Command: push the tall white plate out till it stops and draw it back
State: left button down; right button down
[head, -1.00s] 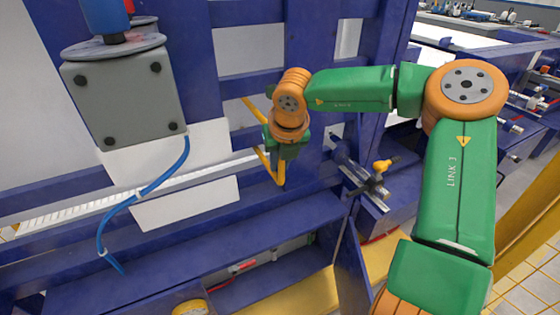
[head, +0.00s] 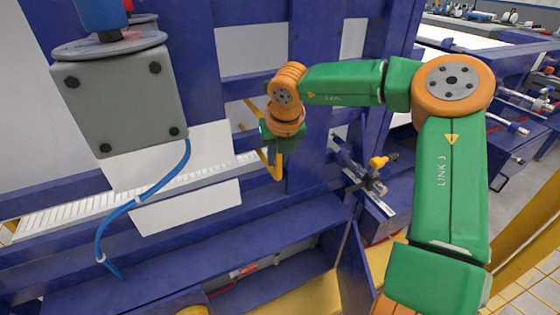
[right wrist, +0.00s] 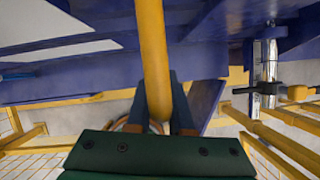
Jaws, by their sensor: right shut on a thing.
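A white plate (head: 252,48) shows behind the blue frame in the head view, in pieces between the beams. A yellow bar handle (head: 277,170) stands out in front of the frame beside it; whether it is fixed to the plate is hidden. My right gripper (head: 270,150) is at this handle, its fingers mostly hidden by the wrist. In the right wrist view the yellow bar (right wrist: 154,60) runs between the two dark fingers of my right gripper (right wrist: 160,125), which is shut on it. My left gripper is not in view.
A grey box (head: 120,105) with a blue hose (head: 165,182) is at the left. A clamp with a yellow knob (head: 377,163) stands right of the gripper. Blue beams (head: 210,250) run below, with a red-handled tool (head: 248,268) behind them.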

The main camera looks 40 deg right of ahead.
jog(key=c, duration=0.8)
grip_release()
jog(key=v, duration=0.7)
jog(key=shift+s, duration=0.1)
